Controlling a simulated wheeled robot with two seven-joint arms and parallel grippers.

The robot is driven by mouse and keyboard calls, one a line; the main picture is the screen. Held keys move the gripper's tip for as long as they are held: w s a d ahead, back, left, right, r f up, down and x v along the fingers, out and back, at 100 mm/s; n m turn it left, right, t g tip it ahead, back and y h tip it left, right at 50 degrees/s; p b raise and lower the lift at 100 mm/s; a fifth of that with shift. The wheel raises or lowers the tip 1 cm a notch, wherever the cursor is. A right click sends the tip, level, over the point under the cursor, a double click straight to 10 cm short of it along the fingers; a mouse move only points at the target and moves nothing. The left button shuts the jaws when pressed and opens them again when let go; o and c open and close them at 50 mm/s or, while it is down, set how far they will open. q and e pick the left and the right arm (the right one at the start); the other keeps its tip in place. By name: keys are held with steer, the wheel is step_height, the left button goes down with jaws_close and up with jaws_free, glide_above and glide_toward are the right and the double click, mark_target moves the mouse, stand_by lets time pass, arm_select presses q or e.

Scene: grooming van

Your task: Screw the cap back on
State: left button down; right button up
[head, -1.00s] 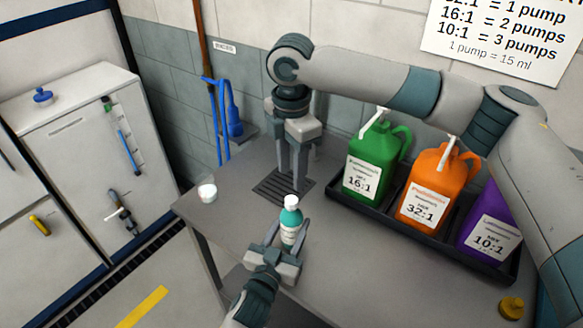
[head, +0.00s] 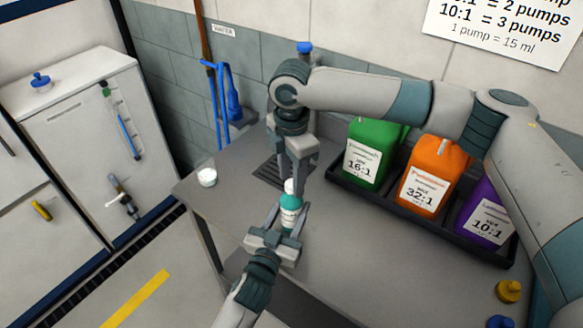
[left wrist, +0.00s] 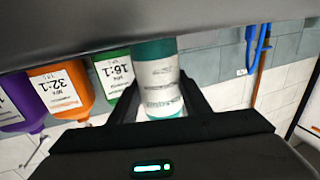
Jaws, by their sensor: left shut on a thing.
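A small teal bottle (head: 289,212) with a white label stands upright over the grey table. It also shows large in the left wrist view (left wrist: 158,82), between the fingers. My left gripper (head: 286,222) is shut on the bottle's body. A white cap (head: 289,186) shows at the bottle's top, partly hidden by my right gripper. My right gripper (head: 298,178) points down at the cap from above, its fingertips beside it. I cannot tell whether its fingers touch the cap, or whether the cap is seated on the neck.
A black tray (head: 429,222) holds green (head: 372,150), orange (head: 432,178) and purple (head: 487,212) jugs to the right. A small clear cup with white contents (head: 207,177) stands near the table's left edge. A yellow cap (head: 508,291) lies at the lower right.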

steer(key=shift+f, duration=0.15)
jaws_close()
steer(key=m, duration=0.5)
steer(key=shift+o, duration=0.4)
jaws_free()
steer(key=shift+r, duration=2.3)
